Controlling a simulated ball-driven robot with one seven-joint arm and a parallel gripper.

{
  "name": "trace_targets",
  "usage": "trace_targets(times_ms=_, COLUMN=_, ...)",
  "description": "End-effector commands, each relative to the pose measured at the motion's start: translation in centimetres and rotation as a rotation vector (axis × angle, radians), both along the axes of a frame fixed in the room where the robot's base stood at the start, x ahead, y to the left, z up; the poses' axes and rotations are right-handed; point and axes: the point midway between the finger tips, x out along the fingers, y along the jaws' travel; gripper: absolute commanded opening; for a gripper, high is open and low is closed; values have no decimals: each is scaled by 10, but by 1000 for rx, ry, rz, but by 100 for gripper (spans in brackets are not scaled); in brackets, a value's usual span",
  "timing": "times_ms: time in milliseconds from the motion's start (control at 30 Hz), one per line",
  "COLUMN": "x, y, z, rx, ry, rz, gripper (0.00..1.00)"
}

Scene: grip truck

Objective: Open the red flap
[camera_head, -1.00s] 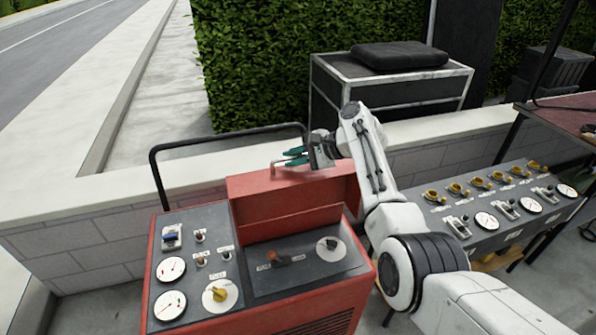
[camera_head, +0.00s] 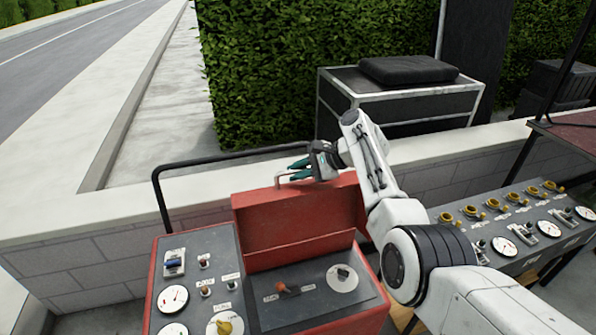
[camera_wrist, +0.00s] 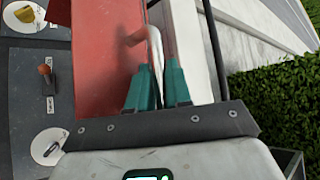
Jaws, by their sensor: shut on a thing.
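The red flap (camera_head: 300,222) stands raised at the back of the red machine, tilted up from the panel it covers. In the wrist view the flap (camera_wrist: 100,60) fills the upper left. A light metal handle (camera_head: 281,181) sits on its top edge and also shows in the wrist view (camera_wrist: 155,45). My gripper (camera_head: 299,170) is at that handle, from the right. In the wrist view its teal fingers (camera_wrist: 160,80) are close together around the handle bar. The exact contact is partly hidden by the fingers.
The exposed panel (camera_head: 315,291) has a red-brown lever and a dial. A black rail (camera_head: 215,160) arches behind the flap, in front of a low white wall (camera_head: 120,216). A second control panel (camera_head: 520,225) stands at right. A black-topped case (camera_head: 400,90) is beyond the wall.

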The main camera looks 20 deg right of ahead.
Motion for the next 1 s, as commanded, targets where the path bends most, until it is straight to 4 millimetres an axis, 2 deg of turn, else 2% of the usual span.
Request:
trace_targets(times_ms=33, x=-1, y=0, z=-2, rx=0, ry=4, rz=1, gripper=0)
trace_targets(times_ms=67, x=-1, y=0, z=-2, rx=0, ry=4, rz=1, gripper=20)
trace_targets(times_ms=267, x=-1, y=0, z=-2, rx=-1, ry=3, rz=1, gripper=39)
trace_targets(times_ms=667, x=-4, y=-6, z=2, rx=-1, ry=3, rz=1, gripper=39)
trace_targets(times_ms=1000, x=-28, y=-46, z=33, rx=0, ry=-2, rz=-3, gripper=39)
